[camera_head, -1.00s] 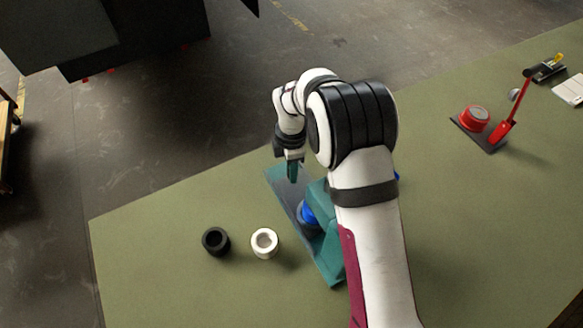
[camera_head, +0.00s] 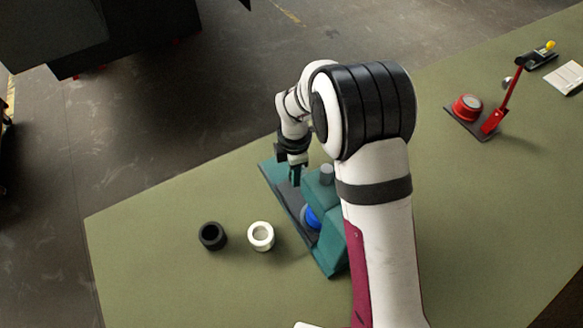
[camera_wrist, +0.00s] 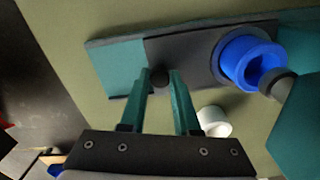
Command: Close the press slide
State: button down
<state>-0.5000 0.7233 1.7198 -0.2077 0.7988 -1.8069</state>
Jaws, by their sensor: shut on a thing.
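The teal press (camera_head: 335,240) stands on the table, partly hidden behind my arm in the head view. Its dark grey slide (camera_head: 288,198) lies on a long teal base (camera_head: 268,172). A blue cup (camera_head: 310,217) sits on the slide, close to the press body; it also shows in the wrist view (camera_wrist: 238,62), with a grey rounded press part (camera_wrist: 280,86) overlapping its right side. My gripper (camera_head: 297,176) is at the slide's outer end. In the wrist view its teal fingers (camera_wrist: 162,82) are shut on a small dark knob (camera_wrist: 160,77) on the slide.
A black ring (camera_head: 212,236) and a white ring (camera_head: 261,236) stand left of the press. A red device with a lever (camera_head: 495,120) and a white card (camera_head: 566,77) are at the far right. The table's left front is clear.

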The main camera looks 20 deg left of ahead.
jog(key=c, duration=0.6)
grip_release()
jog(key=shift+s+d+f, duration=0.1)
jog(key=shift+s+d, duration=0.1)
jog(key=shift+c, duration=0.2)
